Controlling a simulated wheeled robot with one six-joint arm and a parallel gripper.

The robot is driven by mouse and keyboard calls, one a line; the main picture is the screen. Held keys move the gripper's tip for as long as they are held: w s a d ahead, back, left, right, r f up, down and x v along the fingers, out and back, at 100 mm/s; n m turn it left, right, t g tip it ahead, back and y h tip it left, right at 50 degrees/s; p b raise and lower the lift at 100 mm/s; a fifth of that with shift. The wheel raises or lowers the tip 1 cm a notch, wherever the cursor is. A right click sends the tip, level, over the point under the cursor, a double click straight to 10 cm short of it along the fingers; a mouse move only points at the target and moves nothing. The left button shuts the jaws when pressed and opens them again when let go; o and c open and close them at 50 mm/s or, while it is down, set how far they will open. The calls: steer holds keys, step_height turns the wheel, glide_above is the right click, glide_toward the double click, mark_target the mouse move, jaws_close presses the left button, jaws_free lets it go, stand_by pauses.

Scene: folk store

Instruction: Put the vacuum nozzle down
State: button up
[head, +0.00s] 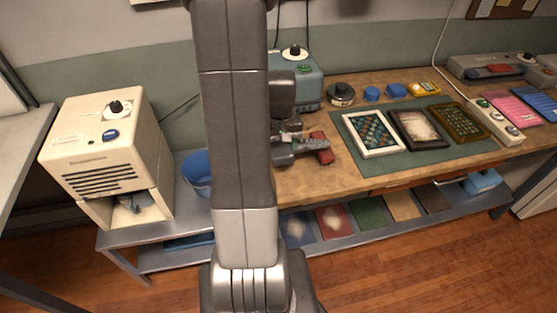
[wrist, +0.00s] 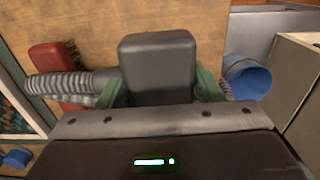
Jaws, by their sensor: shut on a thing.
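The vacuum nozzle (wrist: 158,62) is a dark grey rounded block in the middle of the wrist view. My gripper (wrist: 160,88) is shut on it, with a green finger on either side. A grey ribbed hose (wrist: 72,84) shows left of the nozzle, and a short ribbed piece shows at its right. The hose also appears in the head view (head: 312,143), beside my arm and over the left part of the wooden workbench (head: 350,178). I cannot tell whether the nozzle touches the bench. My arm hides part of this area in the head view.
A red block (head: 322,150) lies by the hose. A green mat (head: 440,155) with several framed panels lies to the right. A blue bucket (head: 196,170) stands left on a lower shelf, near a cream machine (head: 105,150). Bare wood shows at the bench front.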

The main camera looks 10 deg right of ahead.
mark_target(280, 147)
steer(key=shift+f, duration=2.25)
steer(key=shift+f, duration=0.1)
steer(key=shift+f, duration=0.2)
steer(key=o, duration=1)
steer(key=shift+r, duration=0.15)
steer(key=shift+o, duration=0.2)
step_height(280, 147, up, 12)
steer(key=shift+r, duration=0.15)
